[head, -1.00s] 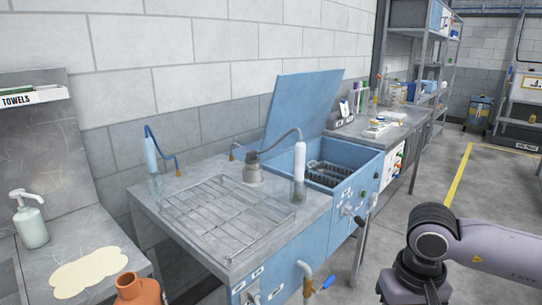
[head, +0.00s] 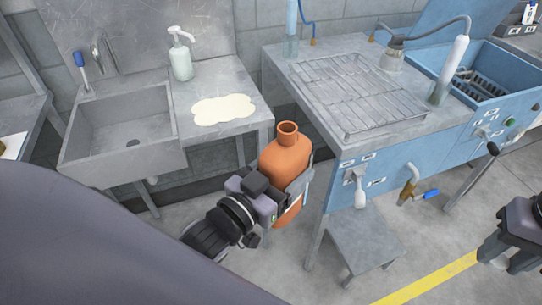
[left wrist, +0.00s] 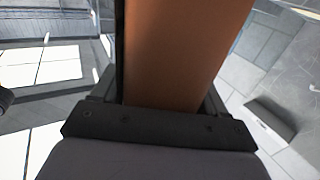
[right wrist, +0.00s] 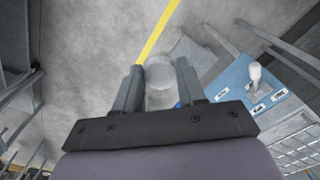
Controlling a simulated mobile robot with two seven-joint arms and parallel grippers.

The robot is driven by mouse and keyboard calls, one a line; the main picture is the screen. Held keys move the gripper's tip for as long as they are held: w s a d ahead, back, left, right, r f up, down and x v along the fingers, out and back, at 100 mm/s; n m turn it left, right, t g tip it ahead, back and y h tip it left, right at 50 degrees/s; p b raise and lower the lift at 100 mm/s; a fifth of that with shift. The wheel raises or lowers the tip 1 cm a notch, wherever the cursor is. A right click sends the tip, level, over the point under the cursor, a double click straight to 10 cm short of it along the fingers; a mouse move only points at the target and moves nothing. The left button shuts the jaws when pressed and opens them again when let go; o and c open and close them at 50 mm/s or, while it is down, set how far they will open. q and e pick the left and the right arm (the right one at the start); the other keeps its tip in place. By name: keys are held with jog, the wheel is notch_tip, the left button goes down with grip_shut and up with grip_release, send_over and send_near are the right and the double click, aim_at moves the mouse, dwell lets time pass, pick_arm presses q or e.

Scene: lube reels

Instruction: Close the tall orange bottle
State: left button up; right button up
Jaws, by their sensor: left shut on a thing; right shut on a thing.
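The tall orange bottle (head: 284,158) is in the head view, held up in front of the gap between the sink counter and the blue bench. It is about upright, and its neck (head: 288,129) shows a dark open mouth with no cap on it. My left gripper (head: 285,200) is shut on the bottle's body, which fills the left wrist view (left wrist: 180,50). My right gripper (head: 497,262), at the right edge of the head view, is well apart from the bottle. In the right wrist view it is shut on a pale, round, see-through piece (right wrist: 160,77), possibly a cap.
The blue bench (head: 400,165) with a wire rack (head: 355,90) stands right of the bottle, its handles and taps sticking out. A small grey stool (head: 365,240) is below it. The sink (head: 120,125) and a soap dispenser (head: 181,60) are at left.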

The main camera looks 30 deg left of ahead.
pick_arm(q)
jog(key=s+d+m+g+h, duration=0.1)
jog(key=d+m+g+h, duration=0.2)
jog(key=d, duration=0.8)
jog(key=m+h, duration=0.2)
jog(key=h, duration=0.2)
jog(key=shift+s+r+m+g+h, duration=0.2)
jog(key=shift+r+m+g+h, duration=0.1)
jog(key=shift+r+g+h, duration=0.1)
jog(key=shift+f, duration=0.1)
pick_arm(e)
jog(key=shift+w+a+r, duration=0.15)
jog(key=shift+a+r, duration=0.1)
jog(key=shift+a, duration=0.05)
jog(key=s+a+r+m, duration=0.1)
jog(key=a+r, duration=0.9)
jog(key=a, duration=0.3)
jog(key=s+a+r+m, duration=0.1)
jog(key=a+r, duration=0.8)
jog(key=a, duration=0.4)
jog(key=shift+s+a+r, duration=0.2)
jog(key=shift+s+r, duration=0.1)
jog(key=shift+r, duration=0.05)
jog(key=shift+f, duration=0.1)
jog(key=shift+f, duration=1.9)
jog(key=shift+f, duration=0.1)
